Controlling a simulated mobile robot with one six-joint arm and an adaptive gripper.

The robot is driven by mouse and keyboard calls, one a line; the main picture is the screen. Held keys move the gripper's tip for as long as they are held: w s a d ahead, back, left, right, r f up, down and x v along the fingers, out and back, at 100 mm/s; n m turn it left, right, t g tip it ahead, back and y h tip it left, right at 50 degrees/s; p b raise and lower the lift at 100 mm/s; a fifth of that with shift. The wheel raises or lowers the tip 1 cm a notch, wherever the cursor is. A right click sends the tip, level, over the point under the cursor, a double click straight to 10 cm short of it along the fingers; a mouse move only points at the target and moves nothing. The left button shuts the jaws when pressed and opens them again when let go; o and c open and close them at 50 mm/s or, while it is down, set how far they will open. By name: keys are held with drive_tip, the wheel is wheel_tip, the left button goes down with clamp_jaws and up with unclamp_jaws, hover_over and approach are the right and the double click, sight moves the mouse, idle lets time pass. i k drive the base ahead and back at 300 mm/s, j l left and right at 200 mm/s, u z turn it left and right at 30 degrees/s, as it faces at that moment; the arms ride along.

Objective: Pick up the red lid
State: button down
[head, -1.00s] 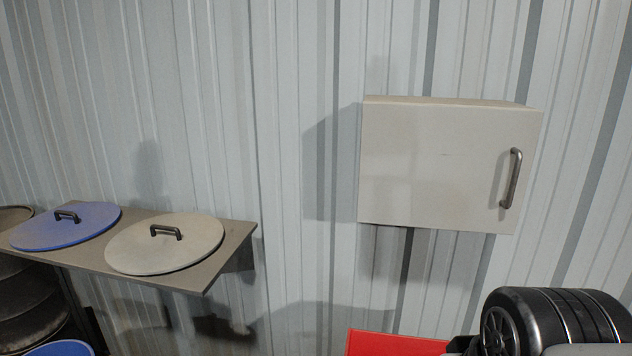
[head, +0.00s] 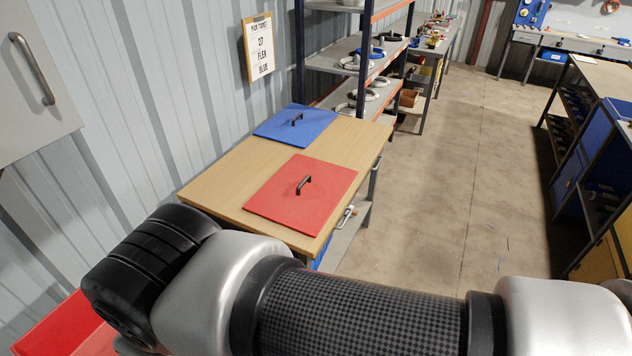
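The red lid (head: 283,205) is a flat square panel with a dark bar handle (head: 304,184) standing up from its middle. It lies flat on the near part of a wooden-topped table (head: 222,180). A matching blue lid (head: 280,134) with a dark handle lies behind it on the same table. My arm crosses the bottom of the head view, in front of the table and apart from the red lid. My gripper is not in view.
A grey cabinet (head: 28,88) with a metal handle hangs on the left wall. Shelving with coiled cables (head: 350,62) stands behind the table. A red surface (head: 52,322) shows at lower left. The floor (head: 425,190) to the right is clear.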

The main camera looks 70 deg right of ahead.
sight(303, 195)
drive_tip(key=z, duration=2.15)
drive_tip(key=u, duration=0.5)
drive_tip(key=i+l+u, duration=0.2)
drive_tip(key=u, duration=0.2)
drive_tip(key=i+l+u, duration=0.15)
drive_tip(key=l+u, duration=0.2)
drive_tip(key=i+l+u, duration=0.1)
drive_tip(key=l+u, duration=0.3)
drive_tip(key=i+l+u, duration=0.1)
drive_tip(key=l+u, duration=0.65)
